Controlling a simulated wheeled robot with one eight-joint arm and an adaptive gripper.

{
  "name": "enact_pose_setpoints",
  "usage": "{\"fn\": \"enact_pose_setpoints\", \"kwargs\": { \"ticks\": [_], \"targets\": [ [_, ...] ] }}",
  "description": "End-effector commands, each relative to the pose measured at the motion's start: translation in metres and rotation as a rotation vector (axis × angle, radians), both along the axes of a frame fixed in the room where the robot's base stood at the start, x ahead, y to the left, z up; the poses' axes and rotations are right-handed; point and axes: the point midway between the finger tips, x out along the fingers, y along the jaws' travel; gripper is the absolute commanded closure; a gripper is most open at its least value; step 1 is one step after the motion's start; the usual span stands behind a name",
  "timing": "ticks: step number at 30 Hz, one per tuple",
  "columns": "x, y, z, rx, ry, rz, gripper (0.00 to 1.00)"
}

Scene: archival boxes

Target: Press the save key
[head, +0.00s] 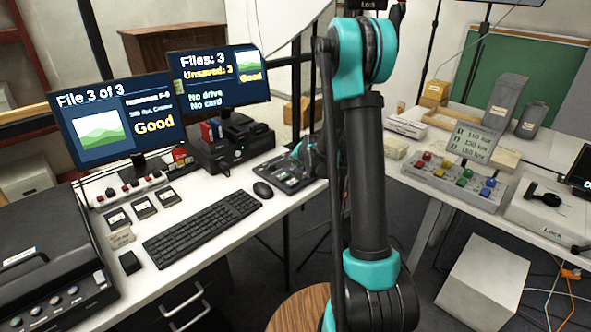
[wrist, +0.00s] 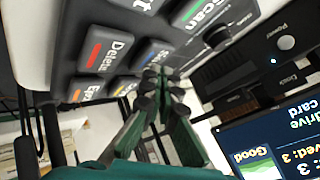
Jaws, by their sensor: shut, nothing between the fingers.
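The dark keypad (head: 287,176) lies at the right end of the white desk in the head view. In the wrist view it shows close up and tilted, with a Scan key (wrist: 205,10) and a red-marked Delete key (wrist: 105,50). A blue-marked key (wrist: 151,53) beside Delete has a label starting with S, partly hidden by my fingers; it looks like the save key. My gripper (wrist: 155,76) is shut and empty, its tips at or just in front of that key. I cannot tell whether they touch. In the head view my gripper is small beside the keypad and partly hidden by my arm.
A monitor (head: 221,77) reads "Files: 3, Unsaved: 3, No drive, No card"; another monitor (head: 117,117) reads "File 3 of 3, Good". A black drive unit (head: 232,143), mouse (head: 263,190) and keyboard (head: 203,228) are near the keypad. A second table (head: 430,205) stands right.

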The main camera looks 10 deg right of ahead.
Motion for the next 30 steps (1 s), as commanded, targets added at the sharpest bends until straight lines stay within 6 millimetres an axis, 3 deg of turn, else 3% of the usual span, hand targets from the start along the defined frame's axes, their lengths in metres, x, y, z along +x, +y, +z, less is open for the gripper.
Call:
{"fn": "enact_pose_setpoints", "kwargs": {
  "ticks": [30],
  "targets": [
    [0.0,0.0001,-0.0092,0.0,0.0,0.0,1.0]
  ]
}}
